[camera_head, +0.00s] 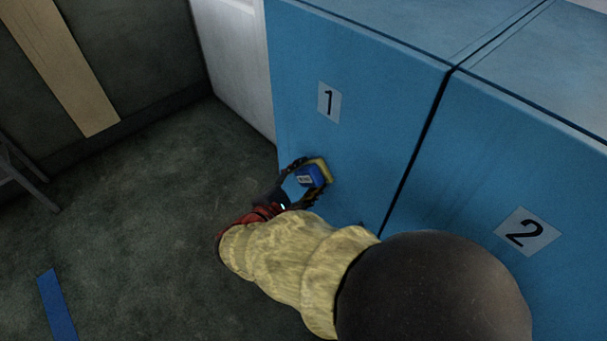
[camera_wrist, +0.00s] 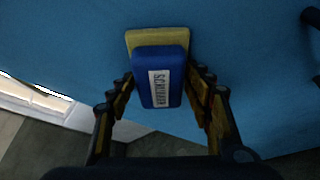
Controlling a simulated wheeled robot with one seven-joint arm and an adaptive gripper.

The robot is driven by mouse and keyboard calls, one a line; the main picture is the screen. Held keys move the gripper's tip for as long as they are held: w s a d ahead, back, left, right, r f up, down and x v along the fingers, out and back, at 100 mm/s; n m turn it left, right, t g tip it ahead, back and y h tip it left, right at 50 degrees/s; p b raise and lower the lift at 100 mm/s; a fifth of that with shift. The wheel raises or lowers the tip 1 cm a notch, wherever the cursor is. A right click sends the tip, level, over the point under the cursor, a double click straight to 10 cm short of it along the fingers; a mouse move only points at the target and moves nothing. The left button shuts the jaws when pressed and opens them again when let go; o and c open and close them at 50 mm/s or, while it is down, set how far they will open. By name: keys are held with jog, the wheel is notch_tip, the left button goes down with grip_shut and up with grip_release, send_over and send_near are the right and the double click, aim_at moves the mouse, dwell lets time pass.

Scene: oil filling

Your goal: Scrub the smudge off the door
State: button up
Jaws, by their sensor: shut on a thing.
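The blue door marked 1 (camera_head: 380,95) stands upright in front of me. My gripper (camera_head: 303,183) is shut on a blue and yellow scrubber. The scrubber (camera_head: 310,177) is at the door's lower left part, with its yellow pad side toward the door. In the wrist view the scrubber (camera_wrist: 160,85) sits between both fingers of my gripper (camera_wrist: 160,90), its blue body and label facing me. The pad is at or very close to the door; I cannot tell if it touches. I see no clear smudge; the scrubber and gripper may hide it.
A second blue door marked 2 (camera_head: 560,190) is to the right, past a dark seam. A white panel (camera_head: 232,60) stands left of door 1. The dark floor (camera_head: 150,220) at left is open, with a blue strip (camera_head: 57,305) on it. Dark handle-like parts (camera_wrist: 311,18) show at the wrist view's right edge.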

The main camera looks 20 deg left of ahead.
aim_at(343, 194)
jog(key=shift+s+d, duration=0.8)
jog(key=shift+d, duration=0.7)
jog(key=shift+s+d, duration=0.75)
jog(key=shift+d, duration=0.8)
jog(key=shift+s+d, duration=0.8)
jog(key=shift+d, duration=0.7)
jog(key=shift+b, duration=0.3)
jog(key=shift+w+a+b, duration=0.25)
jog(key=shift+w+a, duration=0.65)
jog(key=shift+a, duration=0.8)
jog(key=shift+w+a+b, duration=0.3)
jog(key=shift+w+a, duration=0.55)
jog(key=shift+a, duration=0.85)
jog(key=shift+w+a+b, duration=0.25)
jog(key=shift+w+a, duration=0.65)
jog(key=shift+a, duration=0.8)
jog(key=shift+s+a, duration=0.45)
jog(key=shift+s, duration=0.45)
jog(key=shift+s+a, duration=0.45)
jog(key=shift+s, duration=0.4)
jog(key=shift+s+a, duration=0.45)
jog(key=shift+s, duration=0.45)
jog(key=shift+s, duration=0.1)
